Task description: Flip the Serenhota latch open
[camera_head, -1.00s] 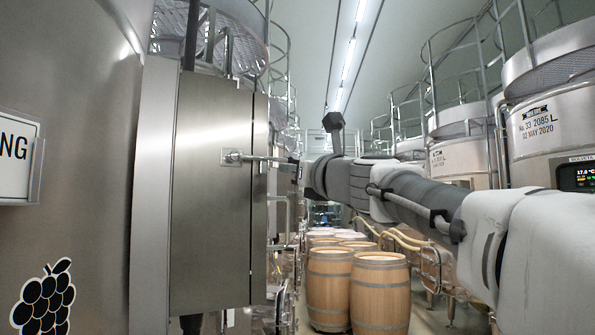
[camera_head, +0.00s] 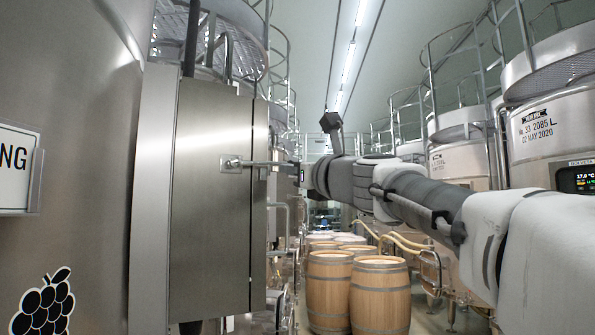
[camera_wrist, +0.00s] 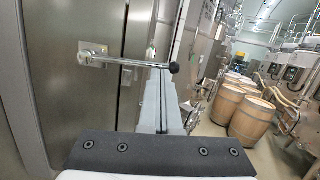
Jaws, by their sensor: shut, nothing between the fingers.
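The latch (camera_head: 262,163) is a metal rod on a square plate, fixed to the front of a tall steel cabinet (camera_head: 208,220). It lies roughly level and points right, past the cabinet's edge. In the wrist view the latch (camera_wrist: 125,62) ends in a black ball knob (camera_wrist: 173,67). My gripper (camera_wrist: 161,80) is shut and empty, its fingertips close to the rod just left of the knob. I cannot tell whether they touch it. In the head view my gripper (camera_head: 296,172) is small at the rod's right end, and the knob is hard to make out there.
A steel vat (camera_head: 75,130) with a sign and grape emblem stands at the left. Wooden barrels (camera_head: 380,295) stand below my arm. More vats (camera_head: 545,140) with railings line the right side. The aisle between them holds hoses and pipework.

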